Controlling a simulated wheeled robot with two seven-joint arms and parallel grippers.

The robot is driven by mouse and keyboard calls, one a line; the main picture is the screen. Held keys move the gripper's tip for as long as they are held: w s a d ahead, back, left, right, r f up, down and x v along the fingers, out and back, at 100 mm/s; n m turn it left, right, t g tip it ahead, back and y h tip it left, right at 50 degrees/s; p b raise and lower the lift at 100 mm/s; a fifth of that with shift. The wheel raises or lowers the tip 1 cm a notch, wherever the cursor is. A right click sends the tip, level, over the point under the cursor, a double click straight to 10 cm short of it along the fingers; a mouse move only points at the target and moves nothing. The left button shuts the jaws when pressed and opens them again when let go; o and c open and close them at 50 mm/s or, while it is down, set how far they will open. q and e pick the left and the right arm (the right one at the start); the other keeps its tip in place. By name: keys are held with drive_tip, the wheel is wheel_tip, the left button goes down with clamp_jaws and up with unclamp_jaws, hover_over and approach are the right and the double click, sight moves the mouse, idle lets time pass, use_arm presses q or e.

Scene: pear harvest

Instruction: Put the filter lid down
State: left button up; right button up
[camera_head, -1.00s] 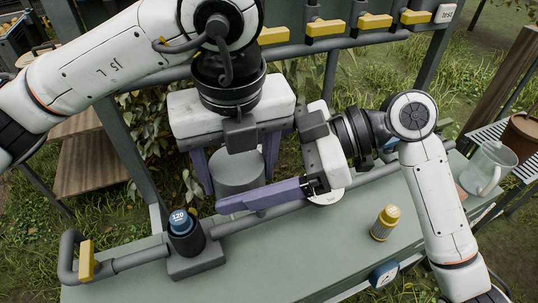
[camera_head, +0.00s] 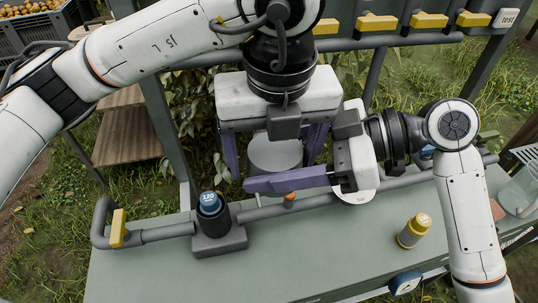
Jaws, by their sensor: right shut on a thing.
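My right gripper (camera_head: 250,185) reaches left above the bench, its purple fingers seen almost edge-on and shut. What lies between them is mostly hidden, so I cannot make out the filter lid's outline. A white round disc (camera_head: 360,197) shows below the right gripper's body; I cannot tell whether it touches it. My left gripper (camera_head: 272,155) points down with its purple fingers apart, one on each side of a grey cylinder (camera_head: 275,154). A blue-capped filter (camera_head: 210,206) marked 120 stands in a dark holder. A yellow-capped filter (camera_head: 414,230) stands on the bench, slightly tilted in view.
The green-grey bench (camera_head: 320,250) has free room in front. A grey pipe (camera_head: 165,233) with a yellow handle runs along its back edge. A small orange-topped stub (camera_head: 290,200) is below the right fingers. A clear jug (camera_head: 518,197) is at the far right.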

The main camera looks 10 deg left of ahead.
sight(276, 161)
use_arm(q)
drive_tip(key=r, duration=0.3)
drive_tip(key=s+r, duration=0.1)
drive_tip(key=r, duration=0.3)
drive_tip(key=d+r, duration=0.1)
drive_tip(key=r, duration=0.2)
drive_tip(key=shift+s+r, duration=0.2)
drive_tip(key=shift+r, duration=0.15)
drive_tip(key=shift+s+r, duration=0.15)
drive_tip(key=shift+r, duration=0.5)
drive_tip(key=shift+a, duration=0.1)
